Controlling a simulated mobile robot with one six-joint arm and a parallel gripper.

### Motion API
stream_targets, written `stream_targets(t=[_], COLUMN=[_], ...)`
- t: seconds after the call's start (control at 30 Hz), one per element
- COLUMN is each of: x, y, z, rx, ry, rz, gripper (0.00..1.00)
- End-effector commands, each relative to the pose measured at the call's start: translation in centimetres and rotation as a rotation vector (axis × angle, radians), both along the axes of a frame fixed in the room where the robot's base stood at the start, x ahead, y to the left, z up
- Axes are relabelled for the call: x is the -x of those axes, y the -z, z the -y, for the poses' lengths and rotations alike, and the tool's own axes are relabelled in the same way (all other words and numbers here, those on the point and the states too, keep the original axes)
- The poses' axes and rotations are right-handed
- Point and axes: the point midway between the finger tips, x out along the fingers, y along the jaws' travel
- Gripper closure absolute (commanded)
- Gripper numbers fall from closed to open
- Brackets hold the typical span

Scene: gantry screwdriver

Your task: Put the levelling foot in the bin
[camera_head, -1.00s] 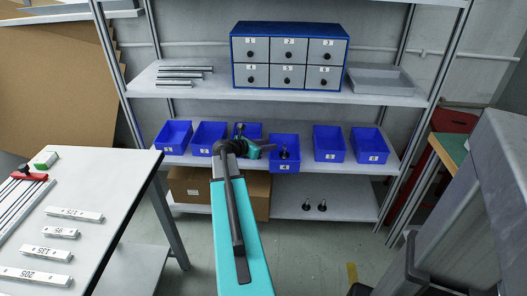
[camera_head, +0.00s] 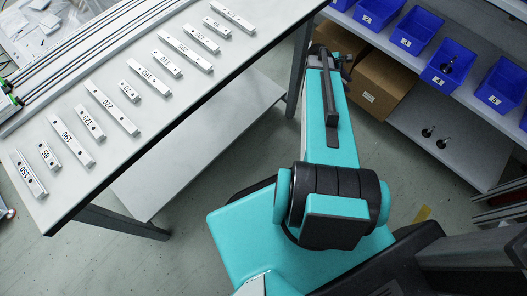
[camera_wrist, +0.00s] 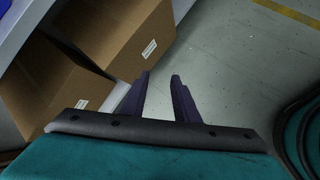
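Two black levelling feet (camera_head: 427,132) (camera_head: 442,143) stand on the lower grey shelf at the right of the head view. Another black foot (camera_head: 447,66) stands in the blue bin marked 4 (camera_head: 438,80). In the wrist view my gripper (camera_wrist: 161,77) has its two dark fingers apart, with only floor showing between them. It points down past cardboard boxes, and no levelling foot shows in that view. In the head view my arm mostly hides the gripper, near the cardboard box by the shelf.
More blue bins (camera_head: 417,30) stand in a row on the shelf above. Cardboard boxes (camera_head: 384,82) sit below them, close to my gripper. A white table (camera_head: 130,155) with numbered metal bars fills the left. Grey floor (camera_head: 400,165) is clear between my arm and the shelf.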

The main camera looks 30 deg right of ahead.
Motion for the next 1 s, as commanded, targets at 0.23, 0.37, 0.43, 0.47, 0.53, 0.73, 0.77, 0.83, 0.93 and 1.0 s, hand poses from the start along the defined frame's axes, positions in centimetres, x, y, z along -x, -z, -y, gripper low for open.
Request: stream_targets(t=[0.23, 0.37, 0.43, 0.47, 0.53, 0.73, 0.77, 0.83, 0.93, 1.0], x=[-0.1, 1.0, 1.8, 2.3, 3.5, 7.7, 8.4, 10.2, 12.4, 13.7], y=[7.0, 9.9, 11.3, 11.9, 13.1, 15.8, 16.1, 16.7, 17.3, 17.6], z=[-12.9, -19.2, -22.6, -24.0, -27.2, -35.8, -37.0, -39.6, -42.5, -44.0], rx=[-0.156, -0.228, -0.264, -0.279, -0.308, -0.371, -0.377, -0.386, -0.392, -0.391], ry=[0.152, 0.251, 0.307, 0.333, 0.393, 0.574, 0.602, 0.666, 0.747, 0.791], rz=[0.107, 0.139, 0.149, 0.150, 0.152, 0.134, 0.128, 0.114, 0.094, 0.081], gripper=[0.72, 0.72, 0.72, 0.72, 0.72, 0.72, 0.72, 0.72, 0.72, 0.72])
